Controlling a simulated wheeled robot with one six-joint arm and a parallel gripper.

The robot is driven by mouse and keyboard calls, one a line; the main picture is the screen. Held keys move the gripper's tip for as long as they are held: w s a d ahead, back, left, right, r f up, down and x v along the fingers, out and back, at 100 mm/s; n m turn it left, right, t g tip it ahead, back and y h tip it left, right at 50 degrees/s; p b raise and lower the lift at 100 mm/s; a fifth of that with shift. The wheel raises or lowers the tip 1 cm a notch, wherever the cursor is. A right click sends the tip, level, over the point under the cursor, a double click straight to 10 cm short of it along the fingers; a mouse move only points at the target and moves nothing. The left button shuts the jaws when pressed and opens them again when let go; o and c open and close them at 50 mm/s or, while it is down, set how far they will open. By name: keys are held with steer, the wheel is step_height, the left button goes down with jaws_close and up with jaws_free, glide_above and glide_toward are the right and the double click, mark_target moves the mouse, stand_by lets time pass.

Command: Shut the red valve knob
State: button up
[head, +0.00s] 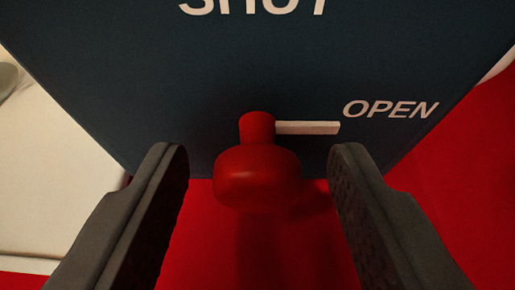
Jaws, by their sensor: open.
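The red valve knob (257,178) sits low in the middle of the head view, on the front of a dark blue panel (180,90). A white pointer bar (308,128) extends right from the knob's stem, towards the white word OPEN (390,109). The word SHUT (255,6) is at the top of the panel, partly cut off by the frame edge. My gripper (258,165) is open, with one dark finger on each side of the knob. Gaps show between both fingers and the knob.
A red surface (460,160) lies below and to the right of the panel. A pale surface (50,180) is at the left, with a greyish object (7,78) partly visible at the left edge.

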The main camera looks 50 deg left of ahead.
steer(key=c, duration=0.9)
steer(key=shift+c, duration=0.2)
steer(key=n, duration=0.1)
steer(key=n+t+h, duration=0.1)
steer(key=shift+s+a+n+t, duration=0.1)
steer(key=shift+a+n+t, duration=0.1)
steer(key=shift+n+t, duration=0.1)
steer(key=n+t, duration=0.1)
steer(key=n+t+h, duration=0.1)
steer(key=n, duration=0.1)
steer(key=shift+s+a+f+n, duration=0.1)
steer(key=shift+f+n, duration=0.1)
steer(key=shift+n, duration=0.1)
steer(key=n, duration=0.1)
steer(key=n+t, duration=0.1)
steer(key=n, duration=0.1)
steer(key=shift+s+f+t+h, duration=0.1)
steer(key=shift+f+t+h, duration=0.05)
steer(key=shift+t+h, duration=0.15)
steer(key=n+t, duration=0.1)
steer(key=n, duration=0.2)
steer(key=shift+f+n+t, duration=0.15)
steer(key=shift+n+t, duration=0.25)
steer(key=shift+n, duration=0.3)
